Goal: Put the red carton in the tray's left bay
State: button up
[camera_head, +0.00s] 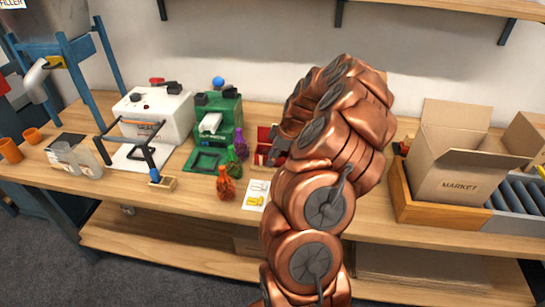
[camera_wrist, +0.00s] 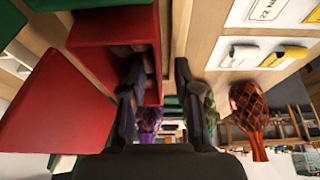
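The red carton (camera_head: 264,146) stands on the bench left of my arm, which partly hides it. In the wrist view the carton (camera_wrist: 90,30) is close up on the left, with a wide red panel (camera_wrist: 55,105) beside its opening. My gripper (camera_wrist: 156,105) is open. Its left finger overlaps the carton's opening and its right finger is over bare wood, with a carton wall between them in the picture. Contact cannot be told. I cannot clearly pick out a tray with a left bay; a wooden tray-like holder (camera_head: 408,207) is at the right.
Purple (camera_head: 241,143), green (camera_head: 233,162) and orange (camera_head: 226,185) net bags stand left of the carton. A label sheet (camera_head: 256,194) lies in front. A green machine (camera_head: 226,117) and white sealer (camera_head: 153,110) are behind left. An open MARKET box (camera_head: 456,187) sits in the wooden holder.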

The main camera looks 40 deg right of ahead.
jog(key=b+v, duration=0.3)
jog(key=v, duration=0.7)
jog(key=shift+s+d+r, duration=0.1)
jog(key=shift+d+r, duration=0.05)
jog(key=shift+r, duration=0.25)
jog(key=shift+s+r, duration=0.25)
jog(key=shift+r, duration=0.35)
jog(key=s+a+r+g, duration=0.1)
jog(key=a+r, duration=0.2)
jog(key=a, duration=1)
jog(key=s+a+r+g, duration=0.1)
jog(key=a+r, duration=0.2)
jog(key=a, duration=1)
jog(key=s+a+f+m+g, duration=0.2)
jog(key=s+a+m, duration=0.1)
jog(key=s+a, duration=0.7)
jog(key=s+a+f+m+g+h, duration=0.1)
jog(key=s+f+m, duration=0.3)
jog(key=s, duration=0.8)
jog(key=shift+s+a+g+h, duration=0.2)
jog(key=shift+s+g+h, duration=0.1)
jog(key=shift+h, duration=0.4)
jog(key=shift+r, duration=0.15)
